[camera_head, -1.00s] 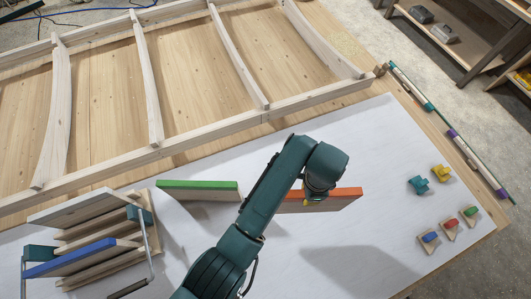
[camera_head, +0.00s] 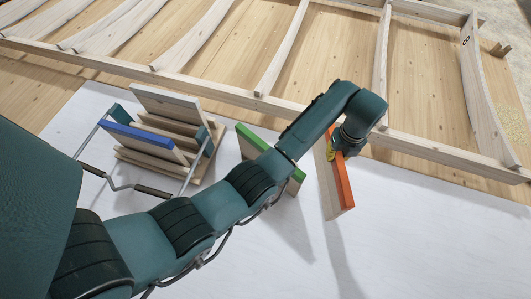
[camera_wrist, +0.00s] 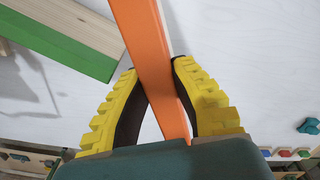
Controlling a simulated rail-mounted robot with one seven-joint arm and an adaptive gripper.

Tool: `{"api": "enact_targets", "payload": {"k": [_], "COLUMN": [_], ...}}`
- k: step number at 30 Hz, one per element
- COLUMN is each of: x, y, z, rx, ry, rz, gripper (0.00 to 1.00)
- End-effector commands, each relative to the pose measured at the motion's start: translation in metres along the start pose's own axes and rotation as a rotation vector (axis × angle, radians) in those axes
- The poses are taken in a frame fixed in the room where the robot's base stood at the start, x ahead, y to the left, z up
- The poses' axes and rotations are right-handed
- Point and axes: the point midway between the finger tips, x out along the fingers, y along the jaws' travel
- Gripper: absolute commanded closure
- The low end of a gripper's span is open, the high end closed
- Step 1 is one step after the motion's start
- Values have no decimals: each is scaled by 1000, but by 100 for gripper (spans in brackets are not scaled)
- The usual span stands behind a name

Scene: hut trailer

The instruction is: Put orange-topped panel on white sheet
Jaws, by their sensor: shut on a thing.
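The orange-topped panel (camera_head: 343,182) is a wooden board with an orange edge facing up. My gripper (camera_head: 333,144) has its yellow fingers closed on either side of this orange edge. In the wrist view my gripper (camera_wrist: 155,68) grips the orange edge (camera_wrist: 150,40), which runs up between the fingers. The panel stands on edge over the white sheet (camera_head: 430,235), close to the wooden frame. I cannot tell whether its lower edge touches the sheet. A green-topped panel (camera_head: 253,138) stands to its left, partly behind my arm; its green edge (camera_wrist: 60,48) also shows in the wrist view.
A rack (camera_head: 205,165) at the left holds a blue-topped panel (camera_head: 150,140) and a pale-topped panel (camera_head: 165,103). The ribbed wooden frame (camera_head: 260,97) lies along the back. The sheet is clear at the right and front.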

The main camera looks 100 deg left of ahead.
Motion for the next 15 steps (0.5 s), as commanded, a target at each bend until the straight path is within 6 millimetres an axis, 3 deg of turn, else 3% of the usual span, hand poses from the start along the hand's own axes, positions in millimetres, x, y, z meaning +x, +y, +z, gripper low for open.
{"api": "enact_targets", "payload": {"k": [7,15], "x": [-1,46], "y": [-1,-1], "z": [1,1], "rx": [5,4], "ry": [-3,-1], "rz": [-5,-4], "gripper": [100,100]}}
